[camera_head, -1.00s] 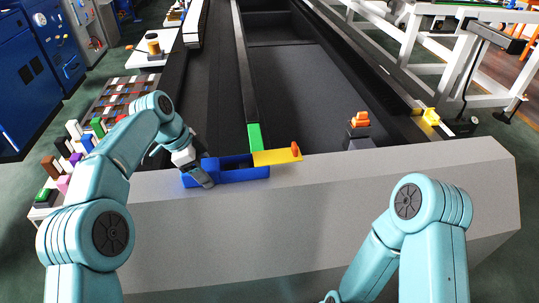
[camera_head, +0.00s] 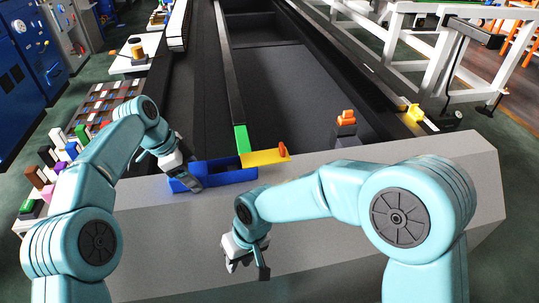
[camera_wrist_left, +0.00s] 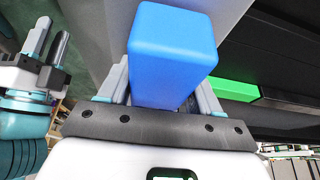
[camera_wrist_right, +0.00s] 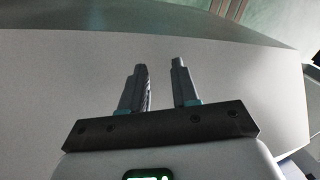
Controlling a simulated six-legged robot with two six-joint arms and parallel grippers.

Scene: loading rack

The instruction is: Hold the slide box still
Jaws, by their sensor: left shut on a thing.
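The slide box is a blue open box (camera_head: 228,174) on the front edge of the grey bench, with a yellow slide (camera_head: 265,158) sticking out at its right end. An orange knob (camera_head: 282,149) stands on the slide. My left gripper (camera_head: 192,180) is shut on the box's left end, and its blue end (camera_wrist_left: 172,50) fills the space between the fingers in the left wrist view. My right gripper (camera_head: 244,262) hangs in front of the bench, below the box and apart from it. In the right wrist view its fingers (camera_wrist_right: 160,88) are apart with nothing between them.
The grey bench front (camera_head: 400,190) is clear to the right. A green-ended bar (camera_head: 241,138) runs back just behind the box. A dark block with orange pieces (camera_head: 346,130) stands right of the slide. A rack of coloured blocks (camera_head: 75,140) is at left.

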